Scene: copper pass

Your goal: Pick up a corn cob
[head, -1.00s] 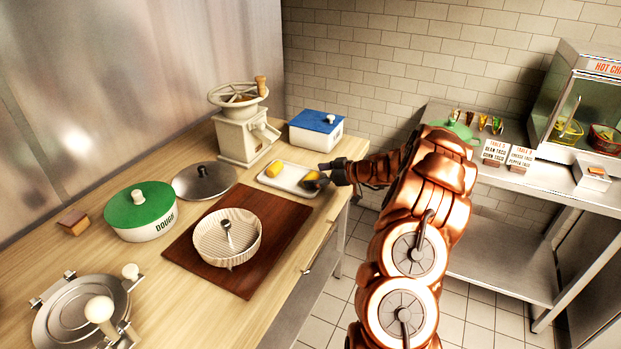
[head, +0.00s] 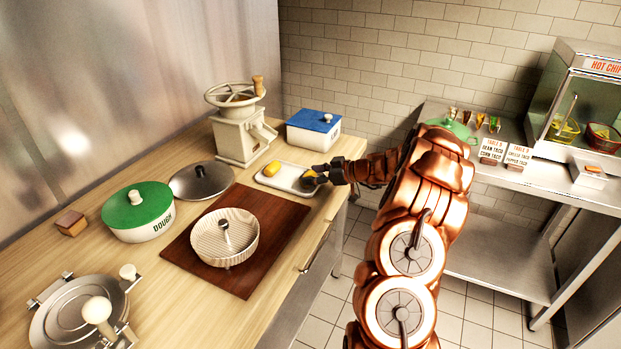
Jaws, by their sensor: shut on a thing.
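A yellow corn cob (head: 272,168) lies on the left part of a small white tray (head: 289,184) near the counter's back right. My gripper (head: 314,176) is at the tray's right end, low over it. It is shut on a second corn cob, which the dark fingers almost wholly hide. I cannot tell whether this cob is clear of the tray.
A blue-lidded box (head: 314,130) and a grinder (head: 239,137) stand behind the tray. A metal lid (head: 201,181), a green-lidded dough pot (head: 138,212) and a ribbed bowl (head: 224,250) on a brown board (head: 284,229) lie left and in front.

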